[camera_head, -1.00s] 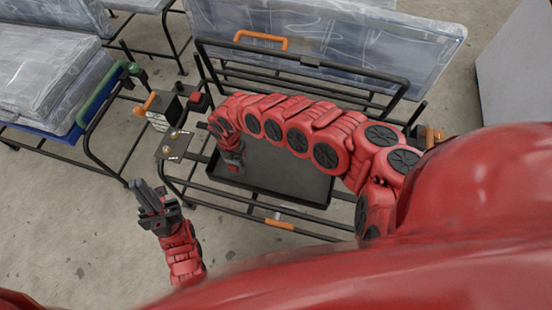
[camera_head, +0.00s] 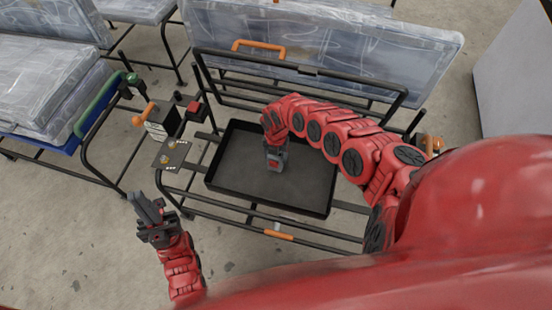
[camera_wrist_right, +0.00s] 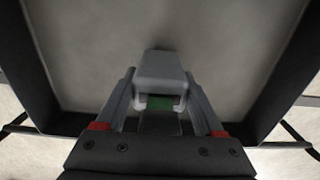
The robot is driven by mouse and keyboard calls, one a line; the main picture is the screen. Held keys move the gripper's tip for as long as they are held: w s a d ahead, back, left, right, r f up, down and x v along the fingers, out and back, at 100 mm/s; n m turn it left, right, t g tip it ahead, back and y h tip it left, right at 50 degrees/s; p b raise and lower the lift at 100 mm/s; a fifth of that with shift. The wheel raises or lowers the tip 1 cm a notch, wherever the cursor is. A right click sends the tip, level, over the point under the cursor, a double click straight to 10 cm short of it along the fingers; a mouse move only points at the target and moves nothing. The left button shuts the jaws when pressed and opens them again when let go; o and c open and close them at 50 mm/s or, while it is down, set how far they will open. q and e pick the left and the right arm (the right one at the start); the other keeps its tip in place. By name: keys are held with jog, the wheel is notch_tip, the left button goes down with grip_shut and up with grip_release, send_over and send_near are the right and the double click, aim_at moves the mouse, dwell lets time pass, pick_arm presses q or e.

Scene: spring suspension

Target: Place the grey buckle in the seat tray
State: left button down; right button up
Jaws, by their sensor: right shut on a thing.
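The grey buckle (camera_wrist_right: 160,72) is between the fingers of my right gripper (camera_wrist_right: 160,88) in the right wrist view, with a green patch on its near end. My right gripper (camera_head: 276,168) is shut on it, pointing down over the middle of the black seat tray (camera_head: 213,170). The tray's floor (camera_wrist_right: 95,45) lies beneath the buckle; I cannot tell whether the buckle touches it. In the head view the buckle is hard to make out at the gripper's tip. My left gripper (camera_head: 146,207) is left of the tray, outside the frame, and appears empty; its finger gap is unclear.
A black tube frame with an orange handle (camera_head: 259,46) and a plastic-wrapped panel (camera_head: 345,45) stands behind the tray. A small bracket plate (camera_head: 171,154) and a control box with an orange knob (camera_head: 139,120) sit left of it. The tray floor looks clear.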

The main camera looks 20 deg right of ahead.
jog(key=shift+w+f, duration=0.1)
jog(key=shift+f, duration=0.75)
jog(key=shift+r, duration=0.1)
jog(key=o, duration=1.1)
jog(key=shift+f+b, duration=0.2)
jog(key=shift+b, duration=0.1)
jog(key=o, duration=0.5)
jog(key=shift+c, duration=0.2)
jog(key=shift+r, duration=0.1)
